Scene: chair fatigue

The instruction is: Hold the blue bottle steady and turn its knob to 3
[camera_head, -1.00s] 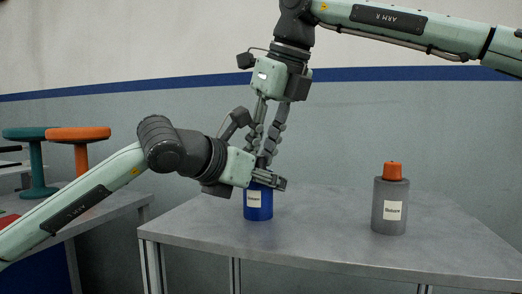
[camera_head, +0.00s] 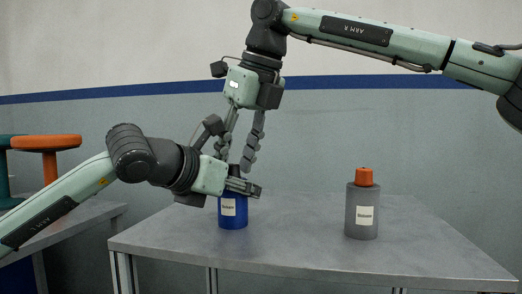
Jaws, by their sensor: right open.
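The blue bottle (camera_head: 233,213) stands upright on the table, with a pale label on its front. Its dark knob (camera_head: 234,170) shows on top; any numbers on it are too small to read. My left gripper (camera_head: 242,186) comes in from the left and is shut around the upper part of the bottle, one finger across its front; the far finger is hidden. My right gripper (camera_head: 237,160) points down from above, open, its fingers spread on either side of the knob with visible gaps.
A grey bottle (camera_head: 361,212) with an orange knob (camera_head: 364,177) stands to the right on the grey table (camera_head: 300,250). The table between and around the bottles is clear. An orange stool-like object (camera_head: 46,142) and a teal one (camera_head: 5,165) stand at the far left.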

